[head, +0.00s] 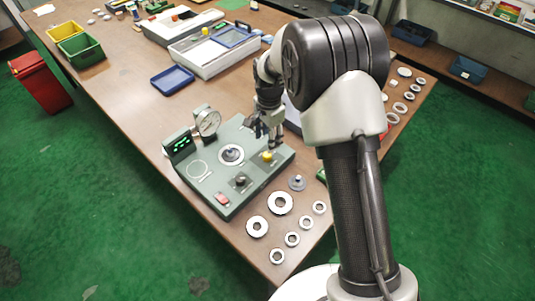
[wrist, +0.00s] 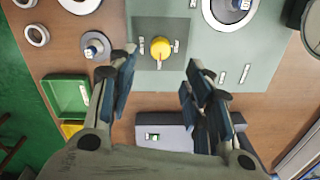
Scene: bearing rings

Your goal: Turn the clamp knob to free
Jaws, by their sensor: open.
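The gauge fixture (head: 210,170) is a grey-green panel on the bench, with a round dial, a green display and a central spindle. A round yellow knob (wrist: 161,49) sits on a darker plate of the panel; it also shows in the head view (head: 267,156). A small red mark shows on the knob, with tiny labels around it that I cannot read. I take it as the clamp knob. My gripper (wrist: 161,58) is open and empty above the panel, its fingers on either side of the knob in the wrist view. Contact with the knob is not visible.
A black knob (head: 240,179) and a red switch (head: 222,200) are at the panel's front. Several metal rings (head: 280,203) lie beside the panel. A green tray (wrist: 68,98) and a grey box (wrist: 178,132) are close by. A blue tray (head: 172,79) lies behind the panel.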

